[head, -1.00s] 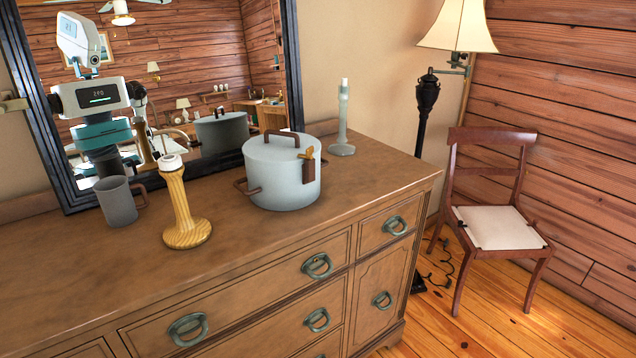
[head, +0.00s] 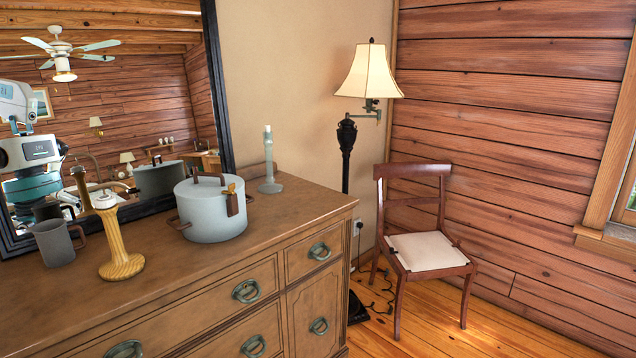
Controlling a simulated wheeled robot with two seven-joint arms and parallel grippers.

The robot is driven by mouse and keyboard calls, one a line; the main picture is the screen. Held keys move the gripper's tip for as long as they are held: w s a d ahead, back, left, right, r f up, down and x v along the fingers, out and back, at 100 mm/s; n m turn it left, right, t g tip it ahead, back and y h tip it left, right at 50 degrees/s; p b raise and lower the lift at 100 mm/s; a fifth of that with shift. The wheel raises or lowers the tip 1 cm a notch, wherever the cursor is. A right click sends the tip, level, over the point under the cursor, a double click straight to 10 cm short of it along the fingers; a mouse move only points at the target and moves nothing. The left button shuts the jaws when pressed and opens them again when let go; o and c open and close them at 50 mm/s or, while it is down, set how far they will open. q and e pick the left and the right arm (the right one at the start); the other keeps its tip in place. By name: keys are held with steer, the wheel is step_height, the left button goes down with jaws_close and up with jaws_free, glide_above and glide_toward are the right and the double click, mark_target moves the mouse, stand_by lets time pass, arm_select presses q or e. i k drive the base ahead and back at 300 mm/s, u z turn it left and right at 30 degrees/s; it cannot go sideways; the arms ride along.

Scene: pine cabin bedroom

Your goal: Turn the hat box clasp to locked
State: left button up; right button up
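The hat box (head: 212,211) is a round, pale grey-blue box with a lid, a brown top handle and brown side handles. It stands on the wooden dresser (head: 318,197) in front of the mirror. Its clasp (head: 231,198) is on the right of its front: a brown plate with an orange-brown turning piece at its top. The clasp is too small here to read its setting surely. Neither of my grippers shows directly in the head view.
A wooden candlestick (head: 119,240) and a grey mug (head: 55,243) stand left of the box. A pale candlestick (head: 269,165) stands behind it to the right. A floor lamp (head: 347,150) and a chair (head: 424,246) are beyond the dresser's right end. The dresser top in front of the box is clear.

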mark_target(232, 187)
steer(key=z, duration=0.35)
steer(key=i, duration=1.2)
steer(key=u, duration=1.5)
